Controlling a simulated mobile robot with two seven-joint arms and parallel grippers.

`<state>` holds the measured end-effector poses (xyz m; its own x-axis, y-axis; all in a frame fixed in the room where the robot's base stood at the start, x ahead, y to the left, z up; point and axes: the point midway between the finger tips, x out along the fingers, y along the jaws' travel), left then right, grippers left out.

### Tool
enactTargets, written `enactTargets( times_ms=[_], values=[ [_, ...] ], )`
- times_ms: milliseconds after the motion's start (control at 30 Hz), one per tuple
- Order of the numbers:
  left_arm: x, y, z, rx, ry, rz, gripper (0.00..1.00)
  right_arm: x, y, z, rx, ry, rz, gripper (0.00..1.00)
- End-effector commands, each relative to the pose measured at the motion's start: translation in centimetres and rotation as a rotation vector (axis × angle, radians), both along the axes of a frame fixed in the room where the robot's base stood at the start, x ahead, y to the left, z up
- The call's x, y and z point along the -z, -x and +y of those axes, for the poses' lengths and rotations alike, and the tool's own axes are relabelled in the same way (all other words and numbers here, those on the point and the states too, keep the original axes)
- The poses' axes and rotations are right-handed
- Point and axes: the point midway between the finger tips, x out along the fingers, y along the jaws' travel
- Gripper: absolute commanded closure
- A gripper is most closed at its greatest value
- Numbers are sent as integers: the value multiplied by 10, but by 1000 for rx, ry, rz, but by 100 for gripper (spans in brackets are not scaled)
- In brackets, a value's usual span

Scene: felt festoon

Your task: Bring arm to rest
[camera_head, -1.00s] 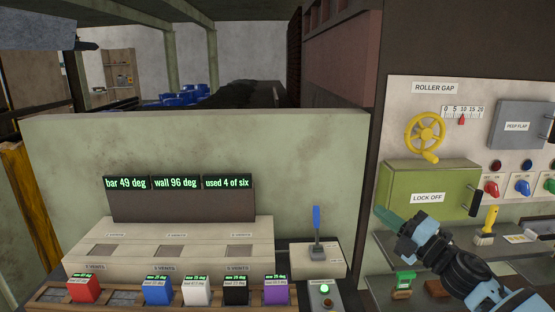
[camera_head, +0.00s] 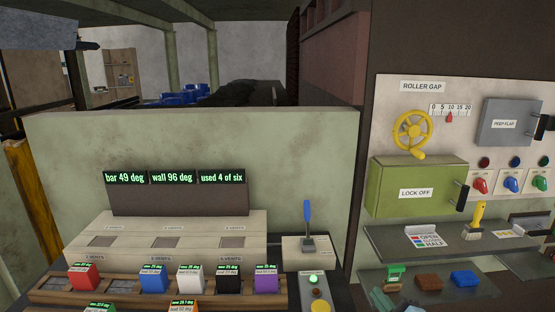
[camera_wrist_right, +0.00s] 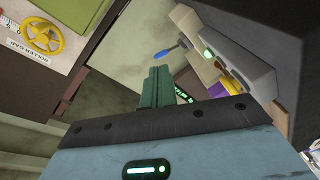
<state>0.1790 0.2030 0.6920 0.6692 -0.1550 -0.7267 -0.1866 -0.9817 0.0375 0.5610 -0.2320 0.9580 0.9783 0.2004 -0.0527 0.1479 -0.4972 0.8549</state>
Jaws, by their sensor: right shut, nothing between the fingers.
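My right gripper (camera_wrist_right: 156,84) shows in the right wrist view, its green fingers closed together with nothing between them. The right arm is not clearly seen in the head view. The yellow handwheel (camera_wrist_right: 42,36) is at the upper left of that view.
In the head view, a green LOCK OFF box (camera_head: 417,187), a yellow wheel (camera_head: 411,131) and shelves with a brush (camera_head: 477,220) stand at right. Coloured blocks, including a red one (camera_head: 83,277), sit in a wooden rack below the displays. A lever (camera_head: 307,222) stands between them.

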Motion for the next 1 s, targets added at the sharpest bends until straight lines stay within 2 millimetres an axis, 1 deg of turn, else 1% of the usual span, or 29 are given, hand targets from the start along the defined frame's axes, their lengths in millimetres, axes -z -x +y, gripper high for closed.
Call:
enactTargets(
  times_ms=[33,67,100,167,200,267,300,367,400,433,467,500,600,700,800,1000],
  values=[
    [0,1,0,1,1,1,24,24,21,2,44,-62,87,100],
    [0,1,0,0,1,1,24,36,33,1,75,-93,138,100],
    [0,1,0,0,1,1,24,53,50,0,115,-137,210,100],
    [0,1,-1,0,1,1,24,76,77,-2,177,-197,317,100],
    [0,1,-1,0,1,1,24,91,97,-3,219,-235,391,100],
    [0,1,-1,-1,2,1,24,112,128,-4,283,-288,503,100],
    [0,1,-1,-1,3,2,24,125,151,-5,325,-321,579,100],
    [0,1,-2,-4,5,2,24,142,186,-6,388,-366,695,100],
    [0,1,-2,-5,6,1,24,151,210,-6,431,-394,770,100],
    [0,1,-3,-7,7,2,24,157,228,-6,461,-411,824,100],
    [0,1,-3,-7,8,2,24,162,245,-6,489,-429,875,100],
    [0,1,-4,-9,9,2,24,168,266,-6,525,-447,938,100],
    [0,1,-4,-9,10,2,24,175,308,-6,594,-479,1062,100],
    [0,1,-4,-9,10,3,24,178,343,-5,648,-502,1162,100],
    [0,1,-4,-9,10,3,24,178,372,-4,695,-518,1246,100],
    [0,1,-3,-7,8,3,24,174,422,-2,774,-540,1390,100]
  ],
)
